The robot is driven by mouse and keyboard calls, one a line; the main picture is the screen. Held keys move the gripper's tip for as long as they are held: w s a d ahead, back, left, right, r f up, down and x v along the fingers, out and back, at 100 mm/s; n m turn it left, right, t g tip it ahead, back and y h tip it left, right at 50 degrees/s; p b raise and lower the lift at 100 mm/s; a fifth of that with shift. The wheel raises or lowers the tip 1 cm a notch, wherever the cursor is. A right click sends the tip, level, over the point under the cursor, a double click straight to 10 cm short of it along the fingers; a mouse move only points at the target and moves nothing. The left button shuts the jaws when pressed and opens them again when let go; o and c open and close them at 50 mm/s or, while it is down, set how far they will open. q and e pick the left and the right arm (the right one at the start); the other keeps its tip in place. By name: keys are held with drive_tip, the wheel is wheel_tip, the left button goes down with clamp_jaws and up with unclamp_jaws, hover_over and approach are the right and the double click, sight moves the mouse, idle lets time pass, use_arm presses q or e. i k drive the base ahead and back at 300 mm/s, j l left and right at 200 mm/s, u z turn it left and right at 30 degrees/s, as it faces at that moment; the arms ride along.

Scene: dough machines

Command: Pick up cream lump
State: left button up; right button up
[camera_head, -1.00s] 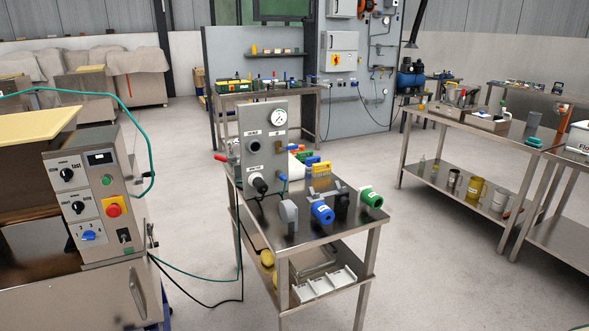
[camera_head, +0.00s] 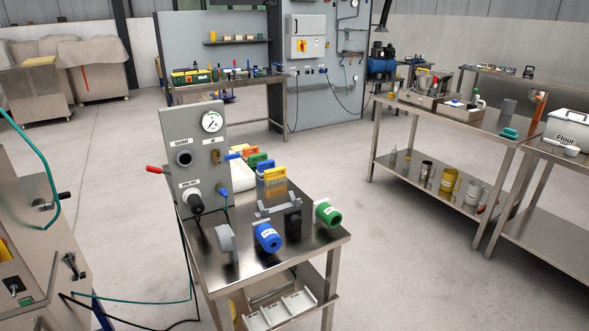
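I cannot make out a cream lump in this view. Neither of my grippers is in view. The nearest steel table (camera_head: 300,247) carries a gauge panel (camera_head: 198,150), a blue cylinder (camera_head: 267,237), a green cylinder (camera_head: 328,213) and a grey disc-shaped part (camera_head: 226,243). None of these is a cream lump. What lies behind the gauge panel is partly hidden.
A steel workbench (camera_head: 450,120) with containers is at the right, beside a Flour bin (camera_head: 570,132). A tool bench (camera_head: 225,90) stands at the back. Open floor (camera_head: 400,270) lies between the tables.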

sight(237, 174)
drive_tip(key=i+l+z, duration=0.25)
drive_tip(key=z, duration=0.25)
drive_tip(key=i+l+z, duration=0.15)
drive_tip(key=z, duration=0.3)
drive_tip(key=i+z, duration=0.35)
drive_tip(key=z, duration=0.15)
drive_tip(key=i+l+z, duration=0.1)
drive_tip(key=i+z, duration=0.35)
drive_tip(key=i, duration=1)
drive_tip(key=i+j+u, duration=0.1)
drive_tip(key=i+u, duration=0.75)
drive_tip(key=i+l+u, duration=0.1)
drive_tip(key=i+u, duration=0.15)
drive_tip(key=u, duration=0.2)
drive_tip(key=i+j+u, duration=0.15)
drive_tip(key=i+u, duration=1.75)
drive_tip(key=u, duration=0.2)
drive_tip(key=i+l+u, duration=0.25)
drive_tip(key=u, duration=0.15)
